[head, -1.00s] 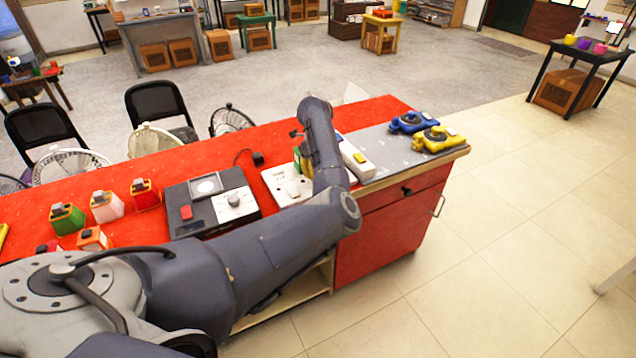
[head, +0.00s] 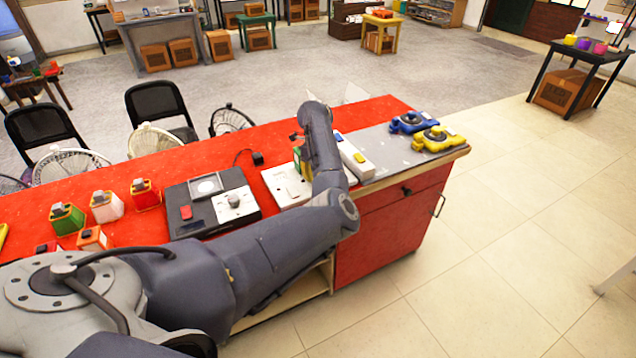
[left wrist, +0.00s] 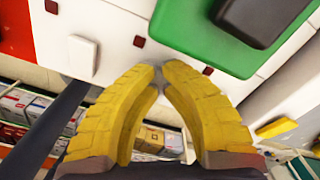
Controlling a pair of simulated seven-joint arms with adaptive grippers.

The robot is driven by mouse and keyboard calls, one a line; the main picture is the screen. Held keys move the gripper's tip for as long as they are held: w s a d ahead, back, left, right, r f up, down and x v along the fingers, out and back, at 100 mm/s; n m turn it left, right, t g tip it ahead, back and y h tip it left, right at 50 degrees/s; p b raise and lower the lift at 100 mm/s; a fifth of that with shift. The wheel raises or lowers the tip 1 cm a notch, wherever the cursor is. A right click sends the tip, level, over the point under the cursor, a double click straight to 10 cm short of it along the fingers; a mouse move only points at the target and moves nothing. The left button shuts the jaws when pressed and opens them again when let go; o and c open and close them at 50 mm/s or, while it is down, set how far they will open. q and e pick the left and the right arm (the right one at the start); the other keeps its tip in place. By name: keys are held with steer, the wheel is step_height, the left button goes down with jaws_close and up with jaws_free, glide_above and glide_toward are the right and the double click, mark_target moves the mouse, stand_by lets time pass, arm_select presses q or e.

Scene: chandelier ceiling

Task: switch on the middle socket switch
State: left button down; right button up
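The white socket panel (head: 282,187) lies on the red table, partly hidden by my left arm in the head view. In the left wrist view the white panel (left wrist: 112,22) carries small red squares and a raised white switch (left wrist: 80,59) left of the fingers. My left gripper (left wrist: 161,75) has yellow fingers with their tips together over the panel. The panel area behind the tips is hidden, so I cannot tell the middle switch's position or whether the tips touch it. In the head view the left gripper is hidden behind my arm. My right gripper is not in view.
A green block with a dark top (left wrist: 225,30) stands close beside the fingertips. A black device (head: 187,222) lies left of the panel, and a long white box (head: 356,160) lies right of it. Blue (head: 408,122) and yellow (head: 437,140) devices sit at the table's right end.

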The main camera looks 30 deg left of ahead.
arm_select(q)
steer(key=shift+f, duration=0.3)
steer(key=shift+r, duration=3.55)
